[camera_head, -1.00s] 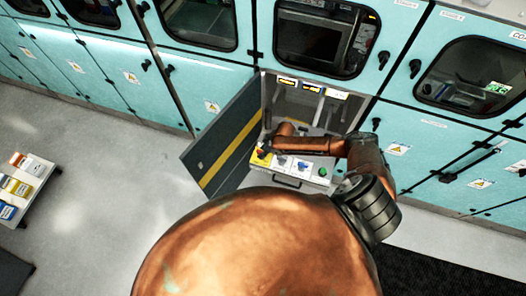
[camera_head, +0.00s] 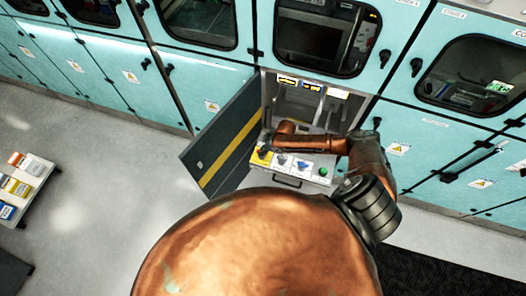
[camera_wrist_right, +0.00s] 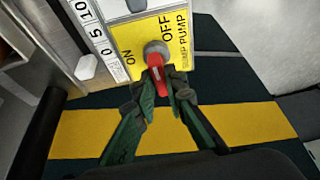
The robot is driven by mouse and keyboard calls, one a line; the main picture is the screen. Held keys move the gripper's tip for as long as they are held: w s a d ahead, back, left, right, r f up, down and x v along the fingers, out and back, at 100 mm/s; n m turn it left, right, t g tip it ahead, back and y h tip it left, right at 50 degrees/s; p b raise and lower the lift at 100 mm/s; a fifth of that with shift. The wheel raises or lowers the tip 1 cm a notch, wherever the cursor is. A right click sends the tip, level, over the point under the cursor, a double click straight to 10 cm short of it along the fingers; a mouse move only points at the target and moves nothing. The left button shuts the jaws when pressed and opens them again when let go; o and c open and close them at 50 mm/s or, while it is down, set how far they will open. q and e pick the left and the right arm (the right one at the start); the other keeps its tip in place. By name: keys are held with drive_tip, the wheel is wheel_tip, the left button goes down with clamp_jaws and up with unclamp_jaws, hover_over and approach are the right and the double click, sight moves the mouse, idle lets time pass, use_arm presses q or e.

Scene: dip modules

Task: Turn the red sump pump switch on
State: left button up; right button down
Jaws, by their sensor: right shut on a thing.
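The red sump pump switch (camera_wrist_right: 157,72) has a grey round hub and a red handle. It sits on a yellow plate (camera_wrist_right: 184,45) marked ON, OFF and SUMP PUMP. The handle points down in the right wrist view, toward my gripper. My right gripper (camera_wrist_right: 166,88) has its green fingers on either side of the handle's lower end, shut on it. In the head view the yellow plate (camera_head: 260,158) is at the left end of the panel, and my arm hides most of the switch. My left gripper is not in view.
An open dark cabinet door with a yellow stripe (camera_head: 224,158) stands left of the panel. Blue and green knobs (camera_head: 322,171) sit to the right on the panel. Teal cabinets (camera_head: 212,78) line the wall. The grey floor at left is clear up to a small cart (camera_head: 45,172).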

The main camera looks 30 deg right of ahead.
drive_tip(key=n+g+b, duration=0.1)
drive_tip(key=n+b, duration=0.2)
drive_tip(key=b, duration=0.1)
drive_tip(key=n+g+y+b, duration=0.1)
drive_tip(key=n+b, duration=0.2)
drive_tip(key=b, duration=0.2)
drive_tip(key=n+g+b, duration=0.1)
drive_tip(key=n+b, duration=0.3)
drive_tip(key=shift+w+d+f+g+y+b, duration=0.2)
drive_tip(key=shift+w+g+y+b, duration=0.1)
drive_tip(key=shift+b, duration=0.1)
drive_tip(key=n+g+b, duration=0.1)
drive_tip(key=n+b, duration=0.1)
drive_tip(key=n, duration=0.1)
drive_tip(key=shift+w+a+n+b, duration=0.1)
drive_tip(key=shift+n+b, duration=0.2)
drive_tip(key=shift+b, duration=0.1)
drive_tip(key=shift+r+n+g+h+b, duration=0.1)
drive_tip(key=shift+n+g+h+b, duration=0.35)
drive_tip(key=shift+n, duration=0.5)
drive_tip(key=shift+r+n+g+h+b, duration=0.15)
drive_tip(key=shift+n+g+b, duration=0.1)
drive_tip(key=shift+n+b, duration=0.55)
drive_tip(key=shift+n, duration=0.25)
drive_tip(key=c, duration=2)
unclamp_jaws()
drive_tip(key=shift+o, duration=0.2)
drive_tip(key=v, duration=1.2)
drive_tip(key=shift+w, duration=0.1)
